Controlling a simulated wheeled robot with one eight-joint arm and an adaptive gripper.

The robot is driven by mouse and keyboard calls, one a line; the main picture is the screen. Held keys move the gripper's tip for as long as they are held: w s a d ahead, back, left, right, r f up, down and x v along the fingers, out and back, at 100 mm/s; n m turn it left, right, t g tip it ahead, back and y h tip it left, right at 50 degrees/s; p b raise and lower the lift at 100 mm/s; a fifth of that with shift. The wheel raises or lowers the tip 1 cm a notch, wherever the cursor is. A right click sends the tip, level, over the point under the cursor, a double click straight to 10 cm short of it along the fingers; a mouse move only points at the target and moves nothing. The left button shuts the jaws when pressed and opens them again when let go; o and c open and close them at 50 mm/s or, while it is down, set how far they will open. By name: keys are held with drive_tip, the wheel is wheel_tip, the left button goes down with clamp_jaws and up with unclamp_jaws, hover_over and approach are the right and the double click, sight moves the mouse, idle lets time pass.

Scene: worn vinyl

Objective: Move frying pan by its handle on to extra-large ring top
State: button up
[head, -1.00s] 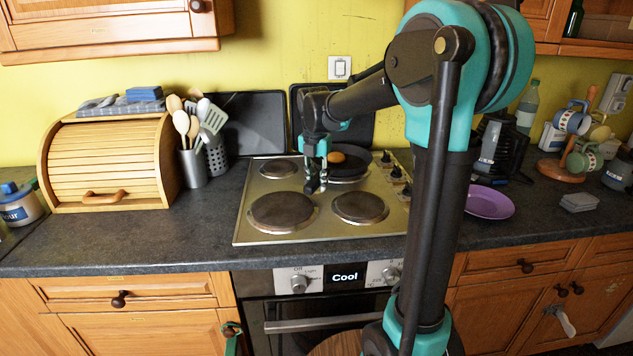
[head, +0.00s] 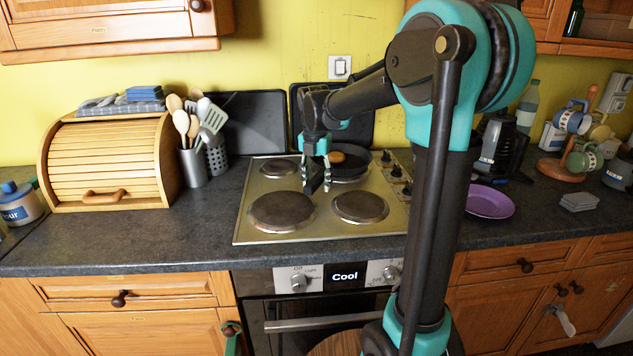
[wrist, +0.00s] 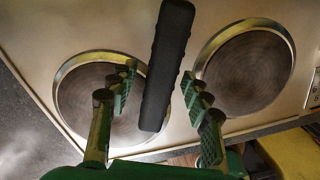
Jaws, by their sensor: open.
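The dark frying pan (head: 357,166) sits over the back-right ring of the hob, with a round brown item (head: 337,157) in it. Its black handle (wrist: 168,62) points toward the front left. My gripper (head: 316,182) is open over the handle. In the wrist view the handle passes between the fingers of my gripper (wrist: 159,82), with a gap visible on each side; the pan's bowl is out of that view. The largest-looking ring (head: 282,210) is front left, bare, and just in front of my gripper. It also shows in the wrist view (wrist: 78,92), partly behind a finger.
The front-right ring (head: 360,207) and small back-left ring (head: 279,169) are bare. Control knobs (head: 396,171) line the hob's right side. A utensil pot (head: 192,167) and a bread bin (head: 105,165) stand left. A purple plate (head: 490,202) lies right.

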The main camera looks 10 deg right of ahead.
drive_tip(key=shift+s+a+r, duration=0.1)
drive_tip(key=shift+s+r, duration=0.05)
drive_tip(key=shift+r, duration=1.8)
drive_tip(key=shift+s+r, duration=0.1)
drive_tip(key=shift+r, duration=1.8)
drive_tip(key=shift+r, duration=0.15)
